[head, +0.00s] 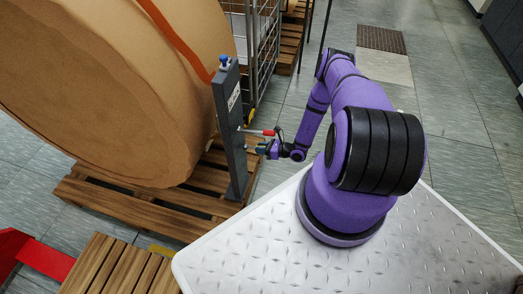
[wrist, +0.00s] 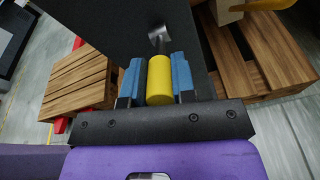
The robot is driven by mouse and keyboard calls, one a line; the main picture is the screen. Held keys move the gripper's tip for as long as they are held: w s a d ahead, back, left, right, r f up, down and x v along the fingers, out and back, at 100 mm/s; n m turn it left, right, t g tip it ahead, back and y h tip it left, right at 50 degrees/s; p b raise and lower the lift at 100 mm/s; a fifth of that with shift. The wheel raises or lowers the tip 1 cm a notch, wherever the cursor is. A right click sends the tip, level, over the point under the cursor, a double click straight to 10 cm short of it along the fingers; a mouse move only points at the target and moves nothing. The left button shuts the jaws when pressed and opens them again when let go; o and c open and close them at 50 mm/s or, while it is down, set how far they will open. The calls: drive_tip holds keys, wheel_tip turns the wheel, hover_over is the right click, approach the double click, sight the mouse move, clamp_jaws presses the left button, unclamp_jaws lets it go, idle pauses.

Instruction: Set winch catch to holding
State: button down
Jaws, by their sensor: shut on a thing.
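A dark upright post (head: 230,130) stands beside the big brown roll. A short metal stem (wrist: 158,36) joins the handle to the dark plate behind. I cannot read any marking that tells the catch's setting.
A large brown roll (head: 120,90) with an orange strap rests on a wooden pallet (head: 150,212) left of the post. A blue knob (head: 224,60) tops the post. A wire cage (head: 258,40) stands behind. Tiled floor (head: 440,130) is open to the right.

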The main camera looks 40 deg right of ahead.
drive_tip(key=shift+w+a+r+g+h, duration=0.1)
drive_tip(key=shift+w+r+g+h, duration=0.05)
drive_tip(key=shift+r+g+h, duration=0.45)
drive_tip(key=shift+w+a+r+g+h, duration=0.15)
drive_tip(key=shift+r+g+h, duration=0.2)
drive_tip(key=shift+g, duration=0.35)
drive_tip(key=c, duration=0.9)
unclamp_jaws()
drive_tip(key=shift+c, duration=0.2)
drive_tip(key=v, duration=1.1)
